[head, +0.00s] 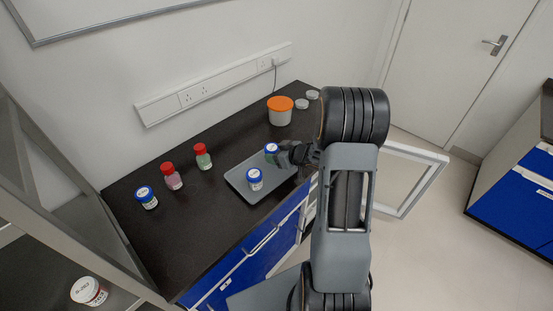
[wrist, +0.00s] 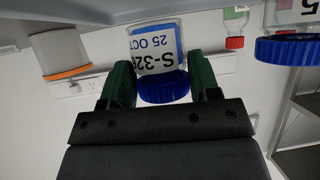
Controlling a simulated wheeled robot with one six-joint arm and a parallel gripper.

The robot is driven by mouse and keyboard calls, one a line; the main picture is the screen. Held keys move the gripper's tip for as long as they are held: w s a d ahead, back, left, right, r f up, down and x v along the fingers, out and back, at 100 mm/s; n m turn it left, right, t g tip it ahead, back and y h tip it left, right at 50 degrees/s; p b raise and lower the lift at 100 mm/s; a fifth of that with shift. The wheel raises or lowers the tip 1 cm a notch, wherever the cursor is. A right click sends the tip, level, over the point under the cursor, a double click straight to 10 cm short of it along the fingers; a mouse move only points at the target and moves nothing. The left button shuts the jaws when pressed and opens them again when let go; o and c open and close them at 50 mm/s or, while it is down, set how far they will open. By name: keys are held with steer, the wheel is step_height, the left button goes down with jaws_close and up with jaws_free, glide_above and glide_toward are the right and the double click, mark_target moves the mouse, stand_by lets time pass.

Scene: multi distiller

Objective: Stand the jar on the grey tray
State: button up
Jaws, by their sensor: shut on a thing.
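The grey tray (head: 238,180) lies on the dark counter; its underside or edge spans the top of the upside-down wrist view (wrist: 70,10). A clear jar with a blue lid and a printed label (head: 271,149) is at the tray's far right part. My gripper (head: 281,153) is shut on this jar, with green fingers on both sides of it in the wrist view (wrist: 158,50). The jar looks upright, its base at or very near the tray; I cannot tell whether it touches. A second blue-lidded jar (head: 255,181) stands on the tray's near part.
Two red-capped bottles (head: 173,179) (head: 203,159) and another blue-lidded jar (head: 148,199) stand on the counter left of the tray. An orange-lidded tub (head: 280,113) and small white dishes (head: 302,104) are behind. Bare counter (head: 190,235) lies in front left.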

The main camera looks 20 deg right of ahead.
steer(key=shift+d+f, duration=0.1)
steer(key=shift+f, duration=1.05)
steer(key=shift+f, duration=0.1)
steer(key=o, duration=1)
steer(key=shift+c, duration=0.2)
